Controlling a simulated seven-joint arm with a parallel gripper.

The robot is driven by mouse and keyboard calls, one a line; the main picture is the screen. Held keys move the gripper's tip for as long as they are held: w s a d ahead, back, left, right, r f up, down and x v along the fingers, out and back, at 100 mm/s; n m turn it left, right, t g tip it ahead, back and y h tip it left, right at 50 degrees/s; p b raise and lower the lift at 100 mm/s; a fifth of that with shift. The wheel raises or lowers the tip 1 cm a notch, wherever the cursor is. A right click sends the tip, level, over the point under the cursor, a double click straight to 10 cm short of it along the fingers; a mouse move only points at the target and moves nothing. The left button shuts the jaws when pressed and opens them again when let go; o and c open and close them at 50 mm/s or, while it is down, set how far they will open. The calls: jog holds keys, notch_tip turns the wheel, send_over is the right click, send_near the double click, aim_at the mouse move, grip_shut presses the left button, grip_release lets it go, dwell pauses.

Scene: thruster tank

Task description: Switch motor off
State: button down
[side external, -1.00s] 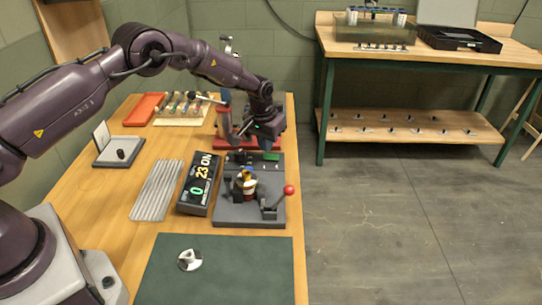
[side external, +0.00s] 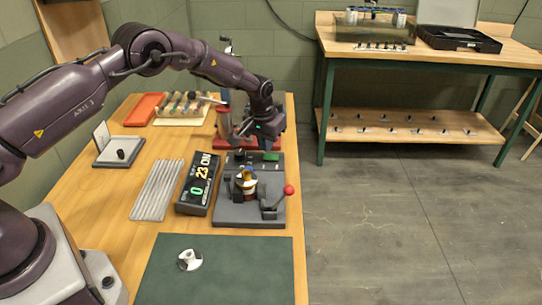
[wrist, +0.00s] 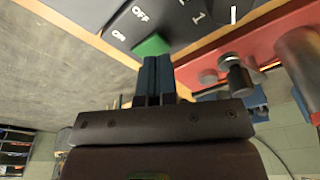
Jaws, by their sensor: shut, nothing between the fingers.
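The dark grey motor station (side external: 250,213) stands on the wooden bench, with a gold and white round part (side external: 247,181) in its middle. A green switch (side external: 271,156) is at its back edge; in the wrist view the green switch (wrist: 151,45) lies beside the labels OFF and ON. My gripper (wrist: 152,60) is shut and empty, its blue fingertips right by the green switch; whether they touch it is unclear. In the side view my gripper (side external: 269,147) is just above the station's back edge. The display box (side external: 198,185) reads 0, 23 and ON.
A lever with a red ball (side external: 289,190) rises at the station's right. A red-based press (side external: 225,120) stands behind it. Grey rods (side external: 157,190) lie left of the display, and a green mat (side external: 225,275) with a white-and-black part (side external: 190,260) is in front.

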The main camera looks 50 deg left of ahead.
aim_at(266, 156)
jog(key=shift+f, duration=1.15)
dwell(0.5)
jog(key=shift+r, duration=3.55)
